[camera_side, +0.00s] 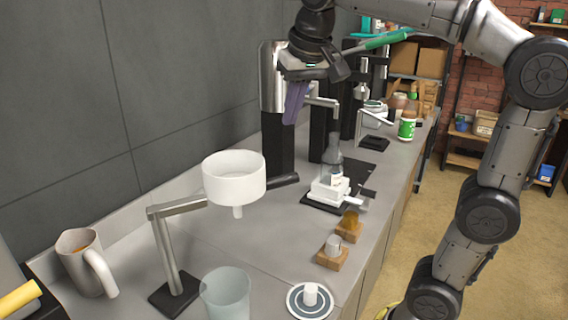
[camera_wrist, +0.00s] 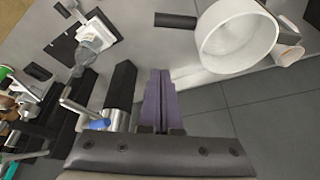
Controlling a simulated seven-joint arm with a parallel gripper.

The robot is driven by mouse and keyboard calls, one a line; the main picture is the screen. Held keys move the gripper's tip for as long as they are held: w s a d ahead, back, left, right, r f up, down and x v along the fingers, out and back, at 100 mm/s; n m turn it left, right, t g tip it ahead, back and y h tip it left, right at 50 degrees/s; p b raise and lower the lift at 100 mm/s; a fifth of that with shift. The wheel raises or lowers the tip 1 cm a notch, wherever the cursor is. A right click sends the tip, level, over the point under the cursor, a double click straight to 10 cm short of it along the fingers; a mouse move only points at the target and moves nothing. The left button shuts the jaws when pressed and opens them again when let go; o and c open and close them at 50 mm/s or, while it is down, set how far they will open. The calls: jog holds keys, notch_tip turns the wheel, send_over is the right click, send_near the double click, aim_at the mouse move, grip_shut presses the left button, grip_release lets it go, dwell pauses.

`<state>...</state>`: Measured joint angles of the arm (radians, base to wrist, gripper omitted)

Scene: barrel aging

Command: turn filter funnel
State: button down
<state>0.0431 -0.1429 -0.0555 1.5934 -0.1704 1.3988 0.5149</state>
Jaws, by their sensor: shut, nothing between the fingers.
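The white filter funnel (camera_side: 234,178) is a wide round bowl with a short spout. It is held by a grey stand (camera_side: 170,250) at the left of the counter, above a clear beaker (camera_side: 227,295). In the wrist view the funnel (camera_wrist: 238,38) shows at upper right, with a dark handle-like bar (camera_wrist: 176,20) pointing left from its rim. My gripper (camera_side: 291,118), with purple fingers, is shut and empty. It hangs above and behind the funnel, apart from it, close to the metal cylinder. In the wrist view the fingers (camera_wrist: 157,85) are together, below and left of the funnel.
A tall metal cylinder (camera_side: 271,80) on a black block stands beside my gripper. A glass flask on a white device (camera_side: 330,188), wooden blocks (camera_side: 332,255), and a round coaster (camera_side: 310,300) are on the counter. A mug (camera_side: 85,262) stands at left, near the wall.

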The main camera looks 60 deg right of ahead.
notch_tip(320, 180, down, 12)
jog(key=w, duration=0.1)
jog(key=shift+w+r, duration=0.25)
jog(key=shift+w, duration=0.1)
dwell(0.4)
jog(key=shift+s, duration=0.1)
